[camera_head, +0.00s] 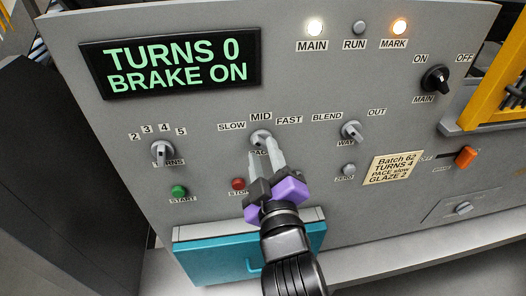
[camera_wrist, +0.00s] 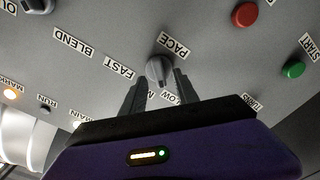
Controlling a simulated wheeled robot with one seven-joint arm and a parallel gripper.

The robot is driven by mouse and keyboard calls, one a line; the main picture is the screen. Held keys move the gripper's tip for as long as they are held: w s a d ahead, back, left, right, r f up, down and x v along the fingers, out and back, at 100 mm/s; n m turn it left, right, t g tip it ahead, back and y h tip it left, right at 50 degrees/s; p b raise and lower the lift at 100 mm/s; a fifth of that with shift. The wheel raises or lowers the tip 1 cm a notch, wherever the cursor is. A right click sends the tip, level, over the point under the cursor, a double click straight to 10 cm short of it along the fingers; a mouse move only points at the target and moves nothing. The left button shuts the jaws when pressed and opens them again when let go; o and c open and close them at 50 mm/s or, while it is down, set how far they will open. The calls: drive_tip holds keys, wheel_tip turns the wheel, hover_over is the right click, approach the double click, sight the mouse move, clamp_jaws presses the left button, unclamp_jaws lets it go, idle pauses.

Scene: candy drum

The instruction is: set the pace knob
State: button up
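The pace knob (camera_head: 260,136) is a grey knob on the grey panel, with SLOW, MID and FAST labels around it. It also shows in the wrist view (camera_wrist: 158,70), beside its PACE label. Its exact setting is hard to tell because the fingers and the angle partly hide the labels. My gripper (camera_head: 264,152) is in front of the knob, its two fingers apart and pointing at it. In the wrist view my gripper (camera_wrist: 160,90) has one fingertip on each side of the knob; I cannot tell whether either touches it. A note card (camera_head: 394,168) reads Batch 62, TURNS 4, PACE slow, GLAZE 2.
The turns knob (camera_head: 162,152) and way knob (camera_head: 351,131) flank the pace knob. A green start button (camera_head: 179,191) and red stop button (camera_head: 238,184) sit below. The display (camera_head: 172,64) reads TURNS 0, BRAKE ON. A teal drawer (camera_head: 215,262) lies under my arm.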

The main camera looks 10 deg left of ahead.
drive_tip(key=b+v, duration=0.1)
drive_tip(key=v, duration=0.5)
drive_tip(key=shift+s, duration=0.15)
drive_tip(key=s+d+f+m+g+h, duration=0.1)
drive_tip(key=s+d+f+m, duration=0.3)
drive_tip(key=s+d, duration=0.3)
drive_tip(key=s+d+f+m+h, duration=0.2)
drive_tip(key=s+d+f+m, duration=0.2)
drive_tip(key=s+d, duration=0.4)
drive_tip(key=s+d+f+m+g+h, duration=0.1)
drive_tip(key=s+d+f+m, duration=0.3)
drive_tip(key=s, duration=1.2)
drive_tip(key=d+f+h, duration=0.1)
drive_tip(key=d+f, duration=0.1)
drive_tip(key=d, duration=0.2)
drive_tip(key=shift+s+g, duration=0.3)
drive_tip(key=shift+s, duration=0.1)
